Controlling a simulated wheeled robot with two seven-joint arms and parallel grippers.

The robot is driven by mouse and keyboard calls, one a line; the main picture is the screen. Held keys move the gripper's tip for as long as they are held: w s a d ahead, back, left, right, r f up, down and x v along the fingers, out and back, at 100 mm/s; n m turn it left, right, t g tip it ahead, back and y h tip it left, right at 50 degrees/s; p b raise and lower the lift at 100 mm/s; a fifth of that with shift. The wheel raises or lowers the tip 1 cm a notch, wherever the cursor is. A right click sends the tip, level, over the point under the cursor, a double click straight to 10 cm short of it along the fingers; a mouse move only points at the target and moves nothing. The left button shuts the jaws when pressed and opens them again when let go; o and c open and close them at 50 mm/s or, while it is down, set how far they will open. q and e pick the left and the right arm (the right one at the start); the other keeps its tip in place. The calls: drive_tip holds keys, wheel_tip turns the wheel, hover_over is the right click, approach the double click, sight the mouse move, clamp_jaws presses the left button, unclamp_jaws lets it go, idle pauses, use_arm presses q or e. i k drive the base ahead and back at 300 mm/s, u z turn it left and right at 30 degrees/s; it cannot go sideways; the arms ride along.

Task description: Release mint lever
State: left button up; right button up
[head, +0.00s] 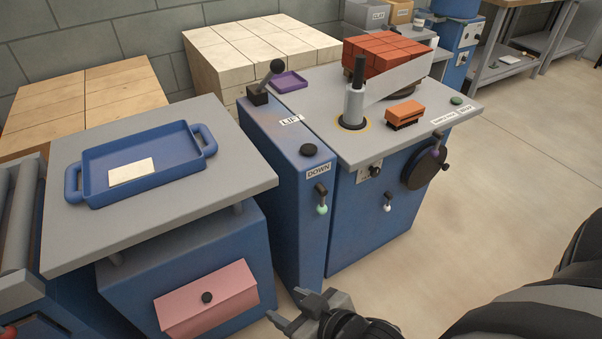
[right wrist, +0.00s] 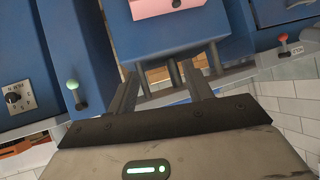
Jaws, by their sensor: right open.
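The mint lever (head: 321,209) is a short lever with a pale green knob, low on the front of the narrow blue cabinet, below the DOWN label. It also shows at the left of the right wrist view (right wrist: 73,86), with its stem below the knob there. My right gripper (head: 287,307) is at the bottom of the head view, in front of the cabinets and apart from the lever. Its fingers (right wrist: 162,82) are spread with nothing between them, and the lever lies outside them. My left gripper is not in view.
A white-knobbed lever (head: 387,207) is on the blue cabinet to the right. A pink drawer front (head: 207,299) is at lower left. A blue tray (head: 105,160) holds a pale block. Orange-red bricks (head: 386,53) sit on the right bench. The floor at right is clear.

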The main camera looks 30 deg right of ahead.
sight(322, 209)
drive_tip(key=u, duration=0.25)
drive_tip(key=k, duration=0.35)
drive_tip(key=z, duration=0.95)
drive_tip(key=i, duration=0.7)
drive_tip(key=u, duration=0.05)
